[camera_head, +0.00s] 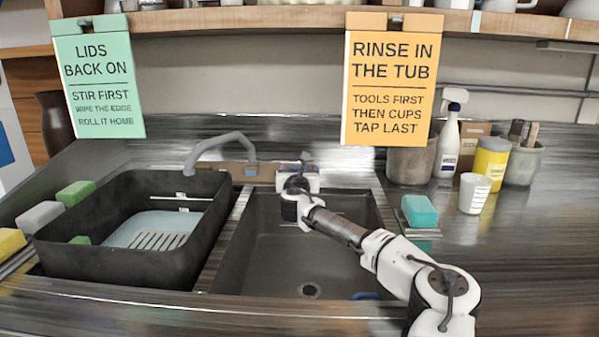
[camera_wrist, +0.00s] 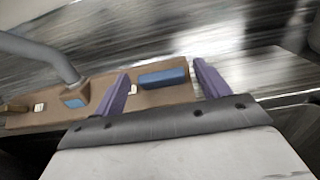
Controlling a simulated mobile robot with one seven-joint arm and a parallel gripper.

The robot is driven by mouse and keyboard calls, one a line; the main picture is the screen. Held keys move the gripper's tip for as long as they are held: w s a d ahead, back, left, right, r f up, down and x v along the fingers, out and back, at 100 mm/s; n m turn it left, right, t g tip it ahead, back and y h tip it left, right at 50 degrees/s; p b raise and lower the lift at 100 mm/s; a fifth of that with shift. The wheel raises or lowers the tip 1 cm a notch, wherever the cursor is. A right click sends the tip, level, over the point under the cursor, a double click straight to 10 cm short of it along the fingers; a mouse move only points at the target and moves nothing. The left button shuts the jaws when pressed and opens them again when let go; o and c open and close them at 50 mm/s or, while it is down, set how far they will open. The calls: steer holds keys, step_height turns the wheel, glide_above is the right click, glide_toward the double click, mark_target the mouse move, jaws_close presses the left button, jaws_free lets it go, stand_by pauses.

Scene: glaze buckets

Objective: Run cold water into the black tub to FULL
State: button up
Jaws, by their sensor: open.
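The black tub (camera_head: 195,245) stands in the left of the sink. Pale blue water (camera_head: 135,228) lies low in it over a slatted patch, and two small white marks sit on its inner back wall, too small to read. The grey tap spout (camera_head: 222,139) arches over the tub's back edge; no stream shows. It also shows in the wrist view (camera_wrist: 40,52). A blue bar (camera_wrist: 163,77) and a blue square (camera_wrist: 75,101) sit on the brown tap base (camera_wrist: 40,121). My gripper (camera_wrist: 163,84) is open and empty, its purple fingers either side of the blue bar; contact is unclear.
Sponges line the left edge, and a teal sponge (camera_head: 419,210) lies right. A white cup (camera_head: 474,193), spray bottle (camera_head: 447,145) and yellow jar (camera_head: 491,160) stand at the right. Two signs hang above.

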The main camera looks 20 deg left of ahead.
steer(key=c, duration=1)
